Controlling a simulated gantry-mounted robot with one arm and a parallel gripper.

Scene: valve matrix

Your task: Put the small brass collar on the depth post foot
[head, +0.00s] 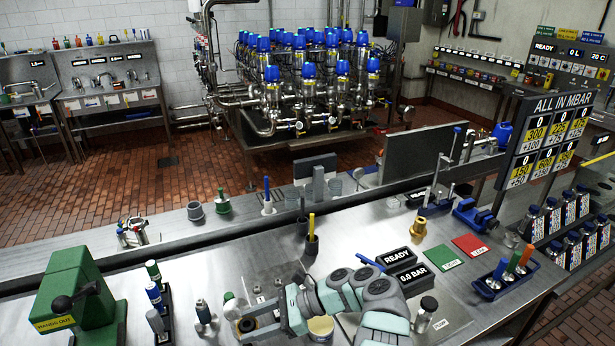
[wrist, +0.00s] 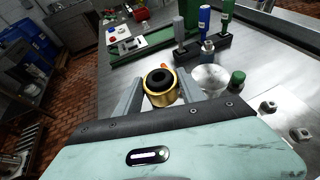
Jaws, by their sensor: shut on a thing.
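The small brass collar (wrist: 160,88) is between my gripper's two fingers (wrist: 161,92) in the wrist view, and both fingers press on its sides. Its top faces the camera and shows a black round middle. In the head view the collar (head: 247,326) is at the tip of my gripper (head: 250,327), low over the front of the bench. An upright steel post (head: 437,185) stands at the bench's back right, probably the depth post. A brass stepped piece (head: 418,228) is near its lower end; I cannot tell whether it is the foot. The collar is well away from it.
A green hand press (head: 78,300) and a marker rack (head: 157,305) stand at left. Black READY and 0.0 BAR displays (head: 398,258), green (head: 440,251) and red (head: 470,245) pads and a blue vise (head: 475,215) are right. A cup with a yellow stick (head: 312,240) stands mid-bench.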

